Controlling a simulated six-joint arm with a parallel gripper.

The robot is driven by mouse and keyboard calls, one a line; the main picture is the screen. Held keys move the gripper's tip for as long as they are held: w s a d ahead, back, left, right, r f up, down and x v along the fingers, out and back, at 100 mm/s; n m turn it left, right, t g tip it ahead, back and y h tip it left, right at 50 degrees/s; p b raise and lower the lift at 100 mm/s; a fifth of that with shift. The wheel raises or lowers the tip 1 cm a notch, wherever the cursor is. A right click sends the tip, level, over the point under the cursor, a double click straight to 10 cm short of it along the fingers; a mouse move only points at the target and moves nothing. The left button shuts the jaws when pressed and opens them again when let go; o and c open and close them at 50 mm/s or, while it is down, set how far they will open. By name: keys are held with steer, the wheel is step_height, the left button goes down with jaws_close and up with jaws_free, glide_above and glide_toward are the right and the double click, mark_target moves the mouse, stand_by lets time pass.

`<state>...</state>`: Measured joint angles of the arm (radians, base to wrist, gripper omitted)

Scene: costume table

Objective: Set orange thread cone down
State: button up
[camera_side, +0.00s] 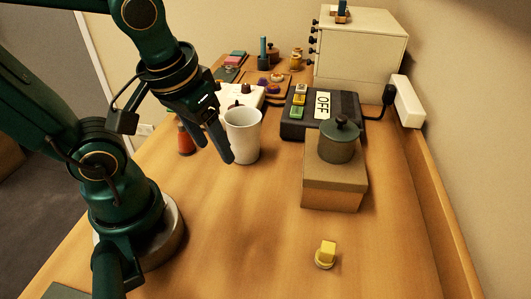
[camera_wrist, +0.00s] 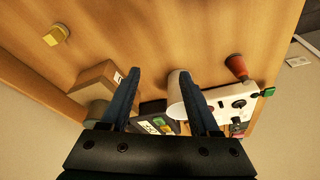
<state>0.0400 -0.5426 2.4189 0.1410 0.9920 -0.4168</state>
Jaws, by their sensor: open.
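The orange thread cone (camera_side: 186,141) stands upright on the table, left of the white cup (camera_side: 243,136) and partly behind my gripper (camera_side: 218,153) in the side view. In the wrist view the cone (camera_wrist: 237,67) is at the right, beside the white device and outside my fingers. My gripper (camera_wrist: 160,85) is open, with nothing held between its fingers. One finger overlaps the white cup (camera_wrist: 178,95) in the wrist view; I cannot tell whether they touch.
A cardboard box (camera_side: 334,187) carries a grey lidded pot (camera_side: 338,142). A yellow knob (camera_side: 326,254) lies at the front. A black box with an OFF label (camera_side: 323,106) and a cream drawer cabinet (camera_side: 360,52) stand behind. The front middle of the table is clear.

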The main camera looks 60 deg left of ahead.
steer(key=d+r+m+t, duration=0.1)
steer(key=d+r+m+t+h, duration=0.1)
steer(key=m, duration=0.1)
steer(key=shift+w+m, duration=0.3)
steer(key=shift+w, duration=0.1)
